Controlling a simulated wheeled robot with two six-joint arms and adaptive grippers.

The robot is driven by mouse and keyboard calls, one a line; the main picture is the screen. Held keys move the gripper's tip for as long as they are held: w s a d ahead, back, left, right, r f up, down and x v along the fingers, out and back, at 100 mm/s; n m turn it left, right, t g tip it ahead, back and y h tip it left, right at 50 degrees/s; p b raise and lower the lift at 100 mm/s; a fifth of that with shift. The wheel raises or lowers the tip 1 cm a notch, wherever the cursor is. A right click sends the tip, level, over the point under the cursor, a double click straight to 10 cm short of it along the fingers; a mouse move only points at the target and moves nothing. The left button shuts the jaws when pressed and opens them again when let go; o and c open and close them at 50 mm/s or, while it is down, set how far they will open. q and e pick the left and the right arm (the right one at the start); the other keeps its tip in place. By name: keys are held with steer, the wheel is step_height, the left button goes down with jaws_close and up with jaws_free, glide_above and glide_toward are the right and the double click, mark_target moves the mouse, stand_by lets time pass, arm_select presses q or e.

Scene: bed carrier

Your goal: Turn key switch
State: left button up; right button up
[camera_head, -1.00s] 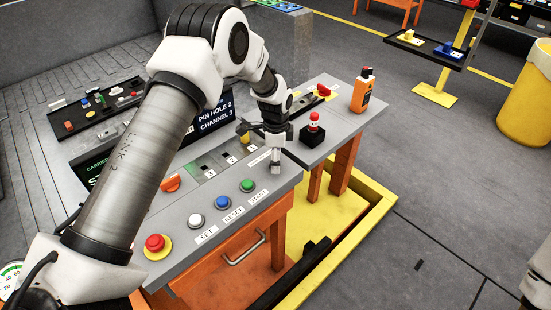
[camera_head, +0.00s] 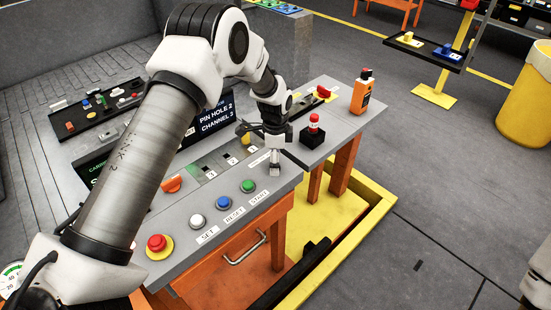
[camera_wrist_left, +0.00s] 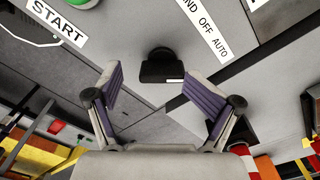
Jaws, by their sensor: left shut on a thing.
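The key switch (camera_wrist_left: 162,67) shows in the left wrist view as a black knob on the grey panel, beside a white label (camera_wrist_left: 202,25) whose readable part is "ND OFF AUTO". My left gripper (camera_head: 275,167) points down at the front right of the panel in the head view and hides the switch there. The exact contact is hard to see. My right gripper is not in view.
The grey panel (camera_head: 175,252) carries a red button (camera_head: 156,243), a white button (camera_head: 197,221), a blue button (camera_head: 223,203) and a green button (camera_head: 248,186). A red-topped switch (camera_head: 314,124) and an orange bottle (camera_head: 362,92) stand to the right.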

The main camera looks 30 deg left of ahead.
arm_select(q)
step_height(320, 180, up, 3)
steer(key=shift+s+p, duration=0.1)
steer(key=shift+p, duration=0.65)
steer(key=shift+r+p, duration=1.9)
steer(key=shift+r, duration=0.8)
step_height(320, 180, up, 12)
steer(key=shift+w, duration=0.25)
